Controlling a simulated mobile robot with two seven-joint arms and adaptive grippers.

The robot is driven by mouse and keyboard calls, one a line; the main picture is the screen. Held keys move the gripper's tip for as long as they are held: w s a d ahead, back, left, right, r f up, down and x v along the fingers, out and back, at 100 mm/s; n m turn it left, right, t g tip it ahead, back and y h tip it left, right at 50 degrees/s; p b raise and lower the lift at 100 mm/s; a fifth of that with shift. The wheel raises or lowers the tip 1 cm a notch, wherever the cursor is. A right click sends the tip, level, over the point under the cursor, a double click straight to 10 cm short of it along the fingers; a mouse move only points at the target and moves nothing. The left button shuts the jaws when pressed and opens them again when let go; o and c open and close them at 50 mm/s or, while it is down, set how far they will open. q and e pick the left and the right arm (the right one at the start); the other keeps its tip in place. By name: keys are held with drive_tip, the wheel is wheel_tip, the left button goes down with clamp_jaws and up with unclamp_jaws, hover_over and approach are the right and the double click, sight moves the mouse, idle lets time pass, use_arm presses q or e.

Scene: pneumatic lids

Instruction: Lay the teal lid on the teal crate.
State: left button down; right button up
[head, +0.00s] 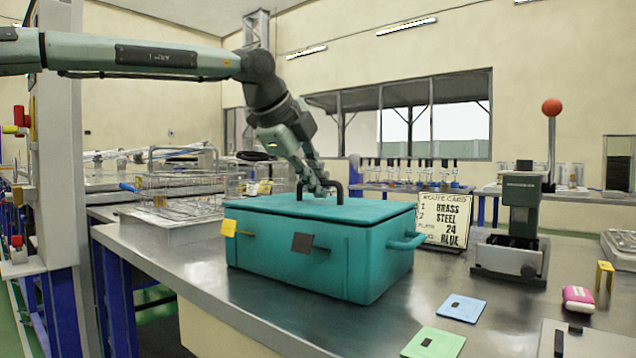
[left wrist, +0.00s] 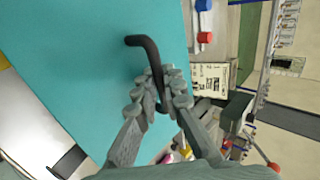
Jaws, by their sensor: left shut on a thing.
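The teal crate (head: 270,258) stands on the metal bench, with a side handle at its right end. The teal lid (head: 245,206) lies level over the crate's top, its edges about in line with the crate's walls; I see no clear gap between them. A black bar handle (head: 339,192) rises from the lid. My left gripper (head: 318,187) comes down from above and is shut on this handle. In the left wrist view the fingers (left wrist: 158,88) close around the dark handle (left wrist: 148,45) above the teal lid (left wrist: 90,60). My right gripper is not in view.
A route card (head: 443,219) stands behind the crate's right end. A dark press-like device (head: 522,205) is farther right. Blue (head: 461,307) and green (head: 432,343) cards lie in front right, near a pink object (head: 578,299). A wire rack (head: 180,190) is at the left.

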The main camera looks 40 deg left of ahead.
use_arm(q)
drive_tip(key=shift+f+b, duration=0.3)
drive_tip(key=shift+b, duration=0.05)
idle(0.6)
drive_tip(key=c, duration=1.6)
unclamp_jaws()
drive_tip(key=shift+o, duration=0.2)
drive_tip(key=shift+p+v, duration=0.3)
drive_tip(key=shift+v, duration=3.25)
drive_tip(key=v, duration=1.2)
drive_tip(key=shift+d, duration=0.1)
